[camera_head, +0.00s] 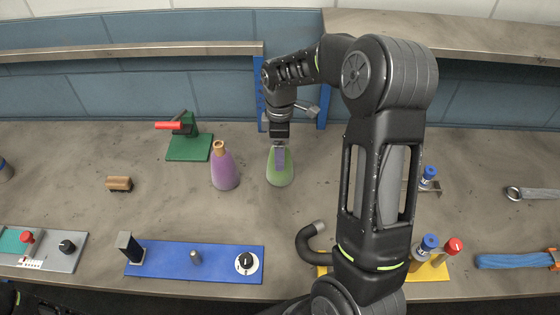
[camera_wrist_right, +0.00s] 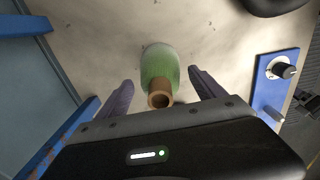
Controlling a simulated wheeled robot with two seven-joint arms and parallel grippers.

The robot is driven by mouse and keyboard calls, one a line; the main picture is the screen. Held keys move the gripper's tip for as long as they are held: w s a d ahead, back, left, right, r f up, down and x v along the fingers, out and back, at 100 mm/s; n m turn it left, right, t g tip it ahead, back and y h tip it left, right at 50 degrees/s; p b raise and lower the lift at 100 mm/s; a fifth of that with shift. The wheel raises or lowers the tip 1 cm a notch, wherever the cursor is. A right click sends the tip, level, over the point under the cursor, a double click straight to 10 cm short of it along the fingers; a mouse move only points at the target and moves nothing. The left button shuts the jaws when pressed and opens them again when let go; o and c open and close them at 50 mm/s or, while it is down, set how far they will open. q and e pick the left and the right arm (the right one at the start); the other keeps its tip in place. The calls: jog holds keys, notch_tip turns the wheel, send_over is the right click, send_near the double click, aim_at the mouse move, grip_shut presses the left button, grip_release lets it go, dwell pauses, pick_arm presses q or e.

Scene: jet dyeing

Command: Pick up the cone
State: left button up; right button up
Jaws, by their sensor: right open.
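A green cone (camera_head: 280,173) stands on the bench in the middle of the head view. In the right wrist view the green cone (camera_wrist_right: 160,68) shows its brown top end and sits between the two fingers, with gaps on both sides. A purple cone (camera_head: 224,172) with a brown tip stands upright just left of it. My right gripper (camera_head: 279,155) reaches down over the green cone; its fingers (camera_wrist_right: 161,80) are open around it. The gripper hides the green cone's top in the head view. My left gripper is not in view.
A green stand with a red handle (camera_head: 190,145) is behind the purple cone. A wooden roller (camera_head: 119,184) lies left. A blue panel with a dial (camera_head: 215,263) is in front. My right arm hides part of a yellow base (camera_head: 432,272). A shelf (camera_head: 130,50) runs behind.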

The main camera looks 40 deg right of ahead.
jog(key=shift+f, duration=0.2)
jog(key=shift+c, duration=0.3)
grip_shut()
dwell(0.8)
